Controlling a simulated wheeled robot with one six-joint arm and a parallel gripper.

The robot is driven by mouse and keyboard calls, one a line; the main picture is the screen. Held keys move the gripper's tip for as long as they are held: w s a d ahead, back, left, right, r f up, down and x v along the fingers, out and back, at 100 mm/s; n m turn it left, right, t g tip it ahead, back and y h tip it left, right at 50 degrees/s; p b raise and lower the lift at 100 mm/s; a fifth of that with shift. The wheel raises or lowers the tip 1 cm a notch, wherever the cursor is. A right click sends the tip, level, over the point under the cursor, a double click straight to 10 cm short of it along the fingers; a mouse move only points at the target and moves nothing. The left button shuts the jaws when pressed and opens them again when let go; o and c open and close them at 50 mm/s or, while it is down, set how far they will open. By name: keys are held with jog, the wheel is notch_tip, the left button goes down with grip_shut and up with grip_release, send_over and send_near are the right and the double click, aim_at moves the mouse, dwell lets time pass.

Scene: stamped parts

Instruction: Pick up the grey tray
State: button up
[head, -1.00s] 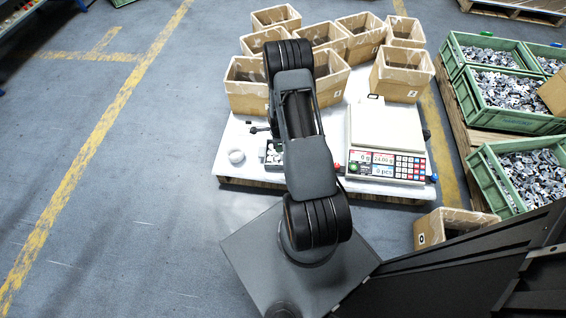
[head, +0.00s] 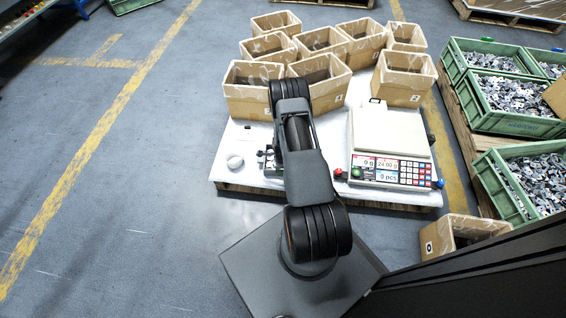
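A small dark grey tray (head: 270,166) is on the white table, just left of my arm and right of a small white round item. My arm covers much of it, and its contents are hard to make out. My gripper (head: 264,153) shows only as small dark parts beside my arm, at or just above the tray. Whether it touches the tray, and whether its fingers are open or shut, is hidden.
The white table (head: 225,178) stands on a pallet. Several cardboard boxes (head: 248,98) fill its back. A counting scale (head: 392,170) stands to the right, the white round item (head: 234,161) to the left. Green crates (head: 510,105) of metal parts stand further right.

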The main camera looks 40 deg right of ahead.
notch_tip(320, 180, down, 5)
jog(key=shift+w+r+b, duration=0.1)
jog(key=shift+b, duration=1.1)
jog(key=shift+c, duration=0.5)
grip_shut()
jog(key=shift+d, duration=0.1)
